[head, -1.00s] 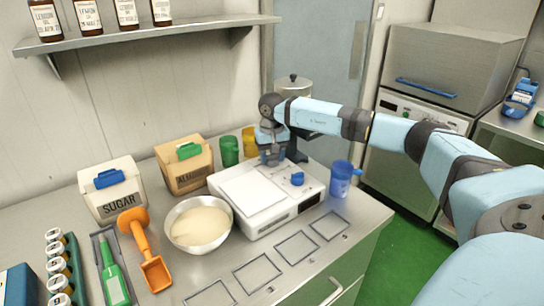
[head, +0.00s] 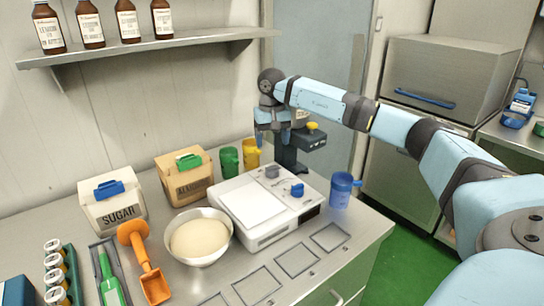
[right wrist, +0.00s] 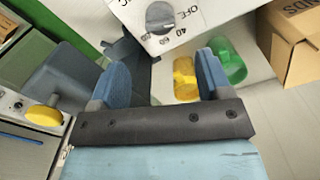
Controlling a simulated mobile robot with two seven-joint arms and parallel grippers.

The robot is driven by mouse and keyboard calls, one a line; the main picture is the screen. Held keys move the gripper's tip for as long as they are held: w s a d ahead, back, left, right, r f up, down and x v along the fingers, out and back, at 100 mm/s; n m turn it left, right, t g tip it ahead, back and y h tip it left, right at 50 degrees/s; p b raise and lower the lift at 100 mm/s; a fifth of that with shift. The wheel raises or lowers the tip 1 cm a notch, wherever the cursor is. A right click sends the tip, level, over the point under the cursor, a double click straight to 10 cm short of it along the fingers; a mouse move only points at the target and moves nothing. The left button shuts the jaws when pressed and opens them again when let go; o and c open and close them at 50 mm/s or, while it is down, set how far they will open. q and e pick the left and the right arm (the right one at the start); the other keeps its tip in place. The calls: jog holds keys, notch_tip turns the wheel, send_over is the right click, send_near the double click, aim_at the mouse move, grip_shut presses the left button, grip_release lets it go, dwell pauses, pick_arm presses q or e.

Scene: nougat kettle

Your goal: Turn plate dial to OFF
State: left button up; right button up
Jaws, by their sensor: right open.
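The white plate appliance (head: 255,235) stands on the counter with a pale square top plate. A grey dial (head: 272,171) sits at its back corner and a blue dial (head: 297,190) nearer its right side. In the right wrist view the grey dial (right wrist: 160,17) shows beside printed marks reading OFF and 40; I cannot tell exactly where it points. My right gripper (head: 272,146) is open and empty, pointing down just above and behind the grey dial, apart from it. In the wrist view its blue fingers (right wrist: 160,64) stand wide apart. My left gripper is not in view.
Close to the right gripper are a dark stand (head: 307,140) with a yellow knob (head: 312,126), a green cup (head: 229,161) and a yellow cup (head: 251,153). A blue cup (head: 341,191) stands right of the appliance, a bowl (head: 199,237) left. The front counter strip is mostly clear.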

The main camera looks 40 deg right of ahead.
notch_tip(320, 180, up, 4)
jog(key=shift+f, duration=0.1)
dwell(0.7)
